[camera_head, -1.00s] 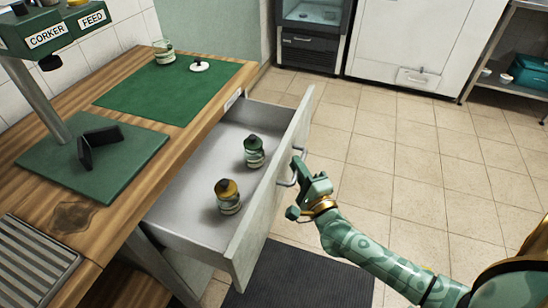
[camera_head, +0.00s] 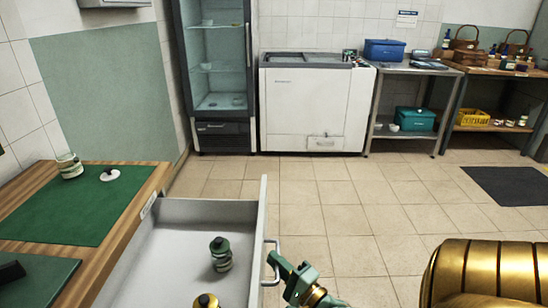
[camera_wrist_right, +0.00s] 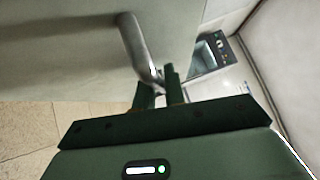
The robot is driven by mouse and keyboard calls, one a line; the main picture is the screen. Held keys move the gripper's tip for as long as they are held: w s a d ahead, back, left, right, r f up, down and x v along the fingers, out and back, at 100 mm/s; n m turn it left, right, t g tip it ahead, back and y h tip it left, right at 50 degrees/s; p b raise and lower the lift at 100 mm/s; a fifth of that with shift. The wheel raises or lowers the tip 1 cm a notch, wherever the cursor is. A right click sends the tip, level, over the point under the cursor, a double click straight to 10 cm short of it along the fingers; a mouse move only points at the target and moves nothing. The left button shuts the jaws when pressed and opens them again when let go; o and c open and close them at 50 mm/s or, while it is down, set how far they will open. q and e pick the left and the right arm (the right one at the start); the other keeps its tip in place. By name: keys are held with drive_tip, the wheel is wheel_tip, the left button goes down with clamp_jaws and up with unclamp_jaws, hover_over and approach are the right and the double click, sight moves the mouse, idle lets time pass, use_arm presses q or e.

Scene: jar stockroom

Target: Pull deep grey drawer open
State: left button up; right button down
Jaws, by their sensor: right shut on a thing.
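The deep grey drawer (camera_head: 170,262) stands open beneath the wooden counter, with its inside in view. Its front panel (camera_head: 263,225) faces right and carries a metal bar handle (camera_head: 277,250). My right gripper (camera_head: 277,265) is at this handle, on the outer side of the panel. In the right wrist view, the fingers (camera_wrist_right: 159,92) are shut on the lower end of the handle (camera_wrist_right: 138,50). My left gripper is not in view.
A glass jar (camera_head: 70,166) and a white lid with a dark knob (camera_head: 110,174) are on the green mat (camera_head: 60,215). A glass-door fridge (camera_head: 215,130), a white chest freezer (camera_head: 312,110) and steel shelving (camera_head: 405,152) line the back. Tiled floor (camera_head: 350,200) right of the drawer is clear.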

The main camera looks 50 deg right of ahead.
drive_tip(key=shift+f, duration=0.1)
drive_tip(key=c, duration=1.5)
unclamp_jaws()
